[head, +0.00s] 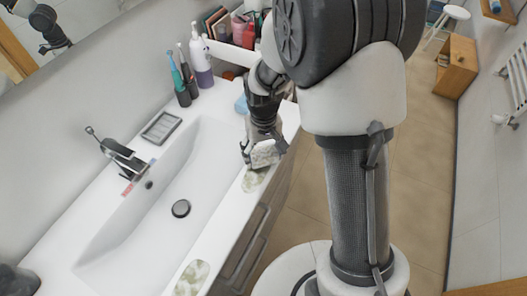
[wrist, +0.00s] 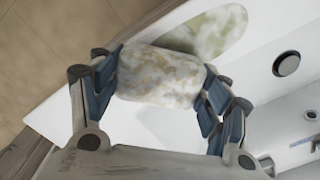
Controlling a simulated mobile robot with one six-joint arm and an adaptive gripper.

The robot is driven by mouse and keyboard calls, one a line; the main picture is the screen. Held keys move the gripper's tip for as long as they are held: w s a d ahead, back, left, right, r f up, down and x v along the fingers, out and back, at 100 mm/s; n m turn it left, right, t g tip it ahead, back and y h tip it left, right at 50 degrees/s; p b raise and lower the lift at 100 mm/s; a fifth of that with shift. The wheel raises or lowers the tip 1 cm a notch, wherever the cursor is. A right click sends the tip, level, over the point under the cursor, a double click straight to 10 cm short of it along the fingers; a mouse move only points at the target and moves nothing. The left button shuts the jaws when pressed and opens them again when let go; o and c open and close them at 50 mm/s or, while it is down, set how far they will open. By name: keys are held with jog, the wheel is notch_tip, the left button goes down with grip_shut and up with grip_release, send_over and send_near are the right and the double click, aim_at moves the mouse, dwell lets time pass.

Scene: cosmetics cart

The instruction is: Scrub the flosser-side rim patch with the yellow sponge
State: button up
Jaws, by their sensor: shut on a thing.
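My gripper (head: 263,152) is shut on the sponge (head: 264,155), above the basin's front rim. In the wrist view the sponge (wrist: 165,77) is a pale block mottled tan and grey rather than plain yellow, held by both ends between the fingers. A greenish-beige stained patch (head: 255,180) lies on the rim just below the sponge, the nearer of two to the bottle-like flosser (head: 201,60). It also shows in the wrist view (wrist: 220,28), partly hidden by the sponge. I cannot tell whether sponge and rim touch.
A second stained patch (head: 192,279) lies on the rim at the bottom. The white basin (head: 200,165) has a drain (head: 181,208) and a faucet (head: 122,158). A soap dish (head: 161,127), toothbrushes (head: 180,80) and a cosmetics organiser (head: 230,52) stand along the back.

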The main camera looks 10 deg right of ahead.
aim_at(248, 189)
jog(key=shift+f+b, duration=0.45)
jog(key=shift+f, duration=0.25)
dwell(0.3)
